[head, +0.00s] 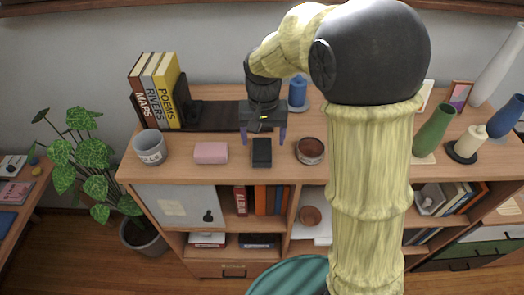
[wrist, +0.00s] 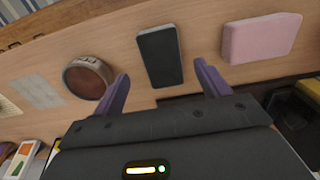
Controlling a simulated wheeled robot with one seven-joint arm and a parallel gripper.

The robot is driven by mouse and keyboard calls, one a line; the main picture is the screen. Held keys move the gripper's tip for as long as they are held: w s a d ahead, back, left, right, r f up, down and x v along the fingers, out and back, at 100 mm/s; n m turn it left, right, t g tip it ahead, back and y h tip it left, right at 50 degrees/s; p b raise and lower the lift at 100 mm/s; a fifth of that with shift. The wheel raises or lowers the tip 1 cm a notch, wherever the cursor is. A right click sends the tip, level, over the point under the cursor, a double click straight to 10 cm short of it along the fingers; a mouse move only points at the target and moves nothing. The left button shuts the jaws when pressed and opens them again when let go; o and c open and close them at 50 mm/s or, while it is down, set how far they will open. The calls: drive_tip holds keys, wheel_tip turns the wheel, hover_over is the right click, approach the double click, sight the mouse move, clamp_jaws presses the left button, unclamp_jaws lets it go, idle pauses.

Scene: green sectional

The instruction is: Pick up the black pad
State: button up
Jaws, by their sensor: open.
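The black pad (head: 262,152) is a small dark rectangular block lying on the wooden shelf top (head: 225,175), near its front edge. It also shows in the wrist view (wrist: 160,56), ahead of the gap between my fingers. My gripper (head: 263,138) is open and empty, with purple fingers spread apart. In the wrist view my gripper (wrist: 161,92) has one finger on each side of the pad's near end. I cannot tell how high the fingertips are above the shelf top.
A pink block (head: 211,153) lies left of the pad, and a round brown bowl (head: 310,151) stands right of it. A grey cup (head: 150,146) is farther left. Upright books (head: 155,90) and a blue candle (head: 298,92) stand at the back.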

sight(262, 148)
drive_tip(key=shift+w+a+f+p, duration=0.15)
drive_tip(key=shift+f+p, duration=1.05)
drive_tip(key=shift+f, duration=1.45)
drive_tip(key=c, duration=1.1)
wheel_tip(262, 148, up, 10)
drive_tip(key=b, duration=0.2)
drive_tip(key=shift+b, duration=0.35)
